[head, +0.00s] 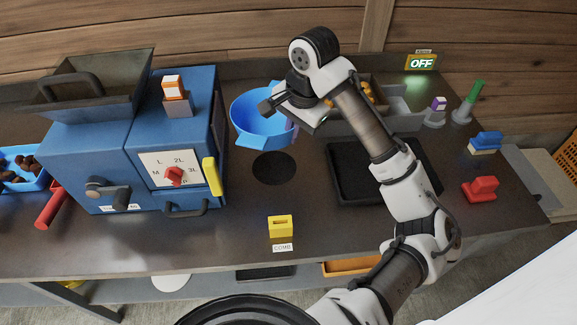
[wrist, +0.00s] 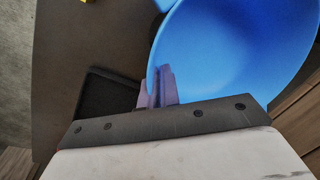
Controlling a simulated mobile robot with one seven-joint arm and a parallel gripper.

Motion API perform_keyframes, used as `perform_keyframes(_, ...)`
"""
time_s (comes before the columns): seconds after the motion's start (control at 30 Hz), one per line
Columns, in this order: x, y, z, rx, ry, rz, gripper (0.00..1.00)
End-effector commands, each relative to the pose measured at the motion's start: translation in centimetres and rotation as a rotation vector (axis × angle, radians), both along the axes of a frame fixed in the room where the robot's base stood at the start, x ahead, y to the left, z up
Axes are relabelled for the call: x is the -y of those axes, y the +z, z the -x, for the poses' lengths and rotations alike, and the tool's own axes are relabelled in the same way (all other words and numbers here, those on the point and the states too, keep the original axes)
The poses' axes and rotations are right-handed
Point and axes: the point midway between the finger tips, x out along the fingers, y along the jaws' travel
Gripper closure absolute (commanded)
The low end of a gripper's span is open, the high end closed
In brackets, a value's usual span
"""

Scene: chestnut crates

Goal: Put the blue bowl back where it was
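The blue bowl (head: 262,118) is behind a round black disc (head: 273,168) on the counter, right of the blue machine. It looks upright; I cannot tell whether it is raised off the counter. In the wrist view the bowl (wrist: 230,50) fills the upper right, and its visible inside is empty. My gripper (wrist: 157,88) has its purple fingers at the near rim, one on each side of the wall, and looks shut on it. In the head view my gripper (head: 291,121) is at the bowl's right side, its fingertips mostly hidden. The black disc is bare.
The blue machine (head: 75,155) with dial and yellow handle stands left of the bowl. A dark tray (head: 345,185) lies right of the disc, partly behind my arm. Grey crates (head: 405,108) stand at the back. A small yellow block (head: 280,226) is in front of the disc.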

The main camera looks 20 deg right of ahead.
Motion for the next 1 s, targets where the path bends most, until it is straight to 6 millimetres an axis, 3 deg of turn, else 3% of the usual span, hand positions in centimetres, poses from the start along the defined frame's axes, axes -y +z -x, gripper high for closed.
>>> perform_keyframes(0.1,-0.1,-3.1,0.0,-0.001,0.0,-0.006,1.0)
perform_keyframes(0.3,-0.1,-7.3,0.0,0.0,-0.001,-0.005,1.0)
perform_keyframes(0.8,0.1,-12.9,0.0,0.0,-0.001,0.001,1.0)
perform_keyframes(1.0,0.0,-13.2,0.0,0.001,0.001,0.001,1.0)
